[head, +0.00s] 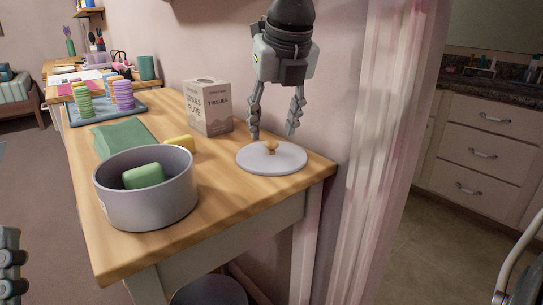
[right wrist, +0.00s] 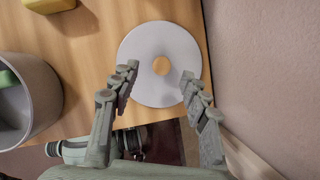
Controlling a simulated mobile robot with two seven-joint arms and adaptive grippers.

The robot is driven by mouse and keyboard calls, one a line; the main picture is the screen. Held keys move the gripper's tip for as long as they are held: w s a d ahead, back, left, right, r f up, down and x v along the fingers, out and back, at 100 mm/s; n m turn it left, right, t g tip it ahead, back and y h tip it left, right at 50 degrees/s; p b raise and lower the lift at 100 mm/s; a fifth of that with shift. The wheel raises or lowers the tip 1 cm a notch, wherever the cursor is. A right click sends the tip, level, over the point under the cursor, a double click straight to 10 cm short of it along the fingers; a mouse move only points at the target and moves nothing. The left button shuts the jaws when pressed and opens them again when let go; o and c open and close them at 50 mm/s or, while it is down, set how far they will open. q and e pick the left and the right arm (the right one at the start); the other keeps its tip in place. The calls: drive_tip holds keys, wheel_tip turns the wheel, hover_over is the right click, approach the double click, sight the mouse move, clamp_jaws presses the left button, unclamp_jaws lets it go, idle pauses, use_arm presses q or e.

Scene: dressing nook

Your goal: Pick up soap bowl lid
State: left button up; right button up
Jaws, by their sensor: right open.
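The soap bowl lid (head: 255,158) is a flat white-grey disc with a small wooden knob (head: 271,146). It lies on the wooden table near its right end. In the right wrist view the lid (right wrist: 150,88) lies ahead of the fingers, its knob (right wrist: 161,66) between their lines. My right gripper (head: 273,132) is open and empty, pointing down just above the lid. The soap bowl (head: 150,205), grey and round, stands at the table's front with a green soap (head: 143,176) inside. Part of my left gripper (head: 9,262) shows at the left edge; its jaw opening is cut off.
A tissue box (head: 208,108) stands left of my right gripper, by the wall. A yellow soap (head: 180,144) and a green cloth (head: 122,138) lie behind the bowl. Stacked colored rolls (head: 122,94) sit farther back on a tray. A pale curtain (head: 385,150) hangs right of the table.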

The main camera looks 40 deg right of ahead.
sight(272, 142)
drive_tip(key=x, duration=0.3)
drive_tip(key=shift+w+d+f, duration=0.1)
drive_tip(key=shift+d+f, duration=0.05)
drive_tip(key=shift+f, duration=0.2)
clamp_jaws()
